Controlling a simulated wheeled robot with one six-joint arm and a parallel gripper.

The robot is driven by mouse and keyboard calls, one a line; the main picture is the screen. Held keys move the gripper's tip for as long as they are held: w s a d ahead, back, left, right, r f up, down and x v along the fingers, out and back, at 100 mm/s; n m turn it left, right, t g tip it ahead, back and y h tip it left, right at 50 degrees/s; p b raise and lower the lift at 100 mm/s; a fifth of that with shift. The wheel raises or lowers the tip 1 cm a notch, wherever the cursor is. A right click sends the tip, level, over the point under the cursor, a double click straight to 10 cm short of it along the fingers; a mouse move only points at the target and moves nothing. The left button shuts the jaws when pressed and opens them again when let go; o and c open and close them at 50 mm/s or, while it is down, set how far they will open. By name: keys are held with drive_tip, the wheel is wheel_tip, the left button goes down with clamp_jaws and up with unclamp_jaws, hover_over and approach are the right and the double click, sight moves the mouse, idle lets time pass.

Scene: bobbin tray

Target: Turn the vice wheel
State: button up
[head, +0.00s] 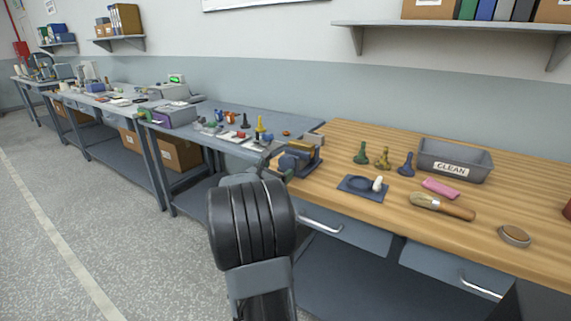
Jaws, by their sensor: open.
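The vice (306,157), blue-grey with a tan-brown part, stands at the left front corner of the wooden bench. A dark rounded part on its left side, at the bench edge, looks like its wheel (288,162). My arm rises from the bottom middle, and its large black joint hides much of what lies beyond. My gripper (274,164) shows only in small part beyond that joint, close to the left of the wheel. It is open with nothing seen in it. I cannot tell whether it touches the wheel.
Cluttered grey benches stand left. The floor (110,230) at left is clear.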

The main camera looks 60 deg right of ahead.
sight(284, 164)
drive_tip(key=shift+d, duration=2.8)
drive_tip(key=c, duration=0.9)
